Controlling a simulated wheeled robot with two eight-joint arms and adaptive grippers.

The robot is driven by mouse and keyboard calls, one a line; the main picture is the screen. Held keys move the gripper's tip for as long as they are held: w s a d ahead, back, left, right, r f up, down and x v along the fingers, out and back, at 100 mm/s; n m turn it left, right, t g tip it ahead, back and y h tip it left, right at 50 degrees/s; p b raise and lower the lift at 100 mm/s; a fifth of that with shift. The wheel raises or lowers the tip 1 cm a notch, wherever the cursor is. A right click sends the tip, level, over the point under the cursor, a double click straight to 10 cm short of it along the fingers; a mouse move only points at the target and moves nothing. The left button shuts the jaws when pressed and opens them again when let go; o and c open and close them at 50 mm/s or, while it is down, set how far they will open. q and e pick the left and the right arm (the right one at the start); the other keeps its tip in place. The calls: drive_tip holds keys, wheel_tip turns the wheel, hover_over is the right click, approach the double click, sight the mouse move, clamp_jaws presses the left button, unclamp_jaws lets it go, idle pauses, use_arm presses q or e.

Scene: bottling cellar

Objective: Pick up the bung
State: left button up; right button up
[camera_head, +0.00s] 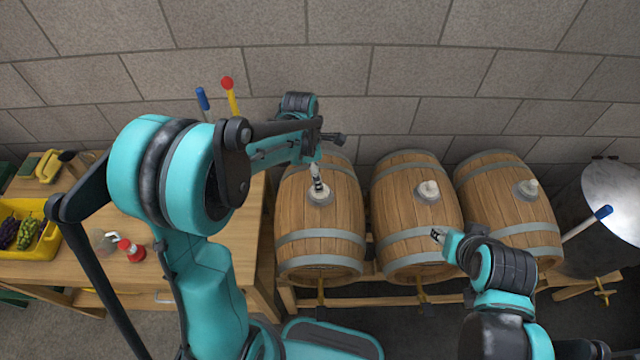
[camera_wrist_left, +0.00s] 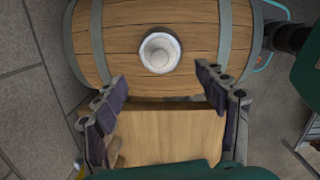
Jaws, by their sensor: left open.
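Three wooden barrels lie side by side, each with a pale bung on top. The left barrel (camera_head: 318,225) has its bung (camera_head: 319,195) partly hidden by my left gripper (camera_head: 317,178), which hangs over it from the left. In the left wrist view a round whitish bung (camera_wrist_left: 160,52) sits in a barrel (camera_wrist_left: 125,40). My left gripper (camera_wrist_left: 160,76) is open there, with the bung ahead between its two fingertips and nothing held. The middle bung (camera_head: 427,191) and right bung (camera_head: 527,188) are uncovered. My right gripper (camera_head: 438,236) is by the middle barrel (camera_head: 415,225); its jaw opening is unclear.
A wooden bench (camera_head: 80,262) at left carries a yellow crate (camera_head: 40,245) of grapes and a red-topped item (camera_head: 130,250). A block wall (camera_head: 400,70) stands behind the barrels. A metal vessel (camera_head: 618,195) is at far right. The right barrel (camera_head: 508,220) has clear space above it.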

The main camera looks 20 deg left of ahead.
use_arm(q)
drive_tip(key=f, duration=0.2)
drive_tip(key=f+b, duration=0.1)
drive_tip(key=f, duration=0.2)
drive_tip(key=d+f, duration=0.1)
drive_tip(key=f, duration=0.1)
drive_tip(key=shift+w+d+f+b, duration=0.1)
drive_tip(key=shift+w+f+b, duration=0.2)
drive_tip(key=shift+b, duration=0.05)
drive_tip(key=c, duration=1.2)
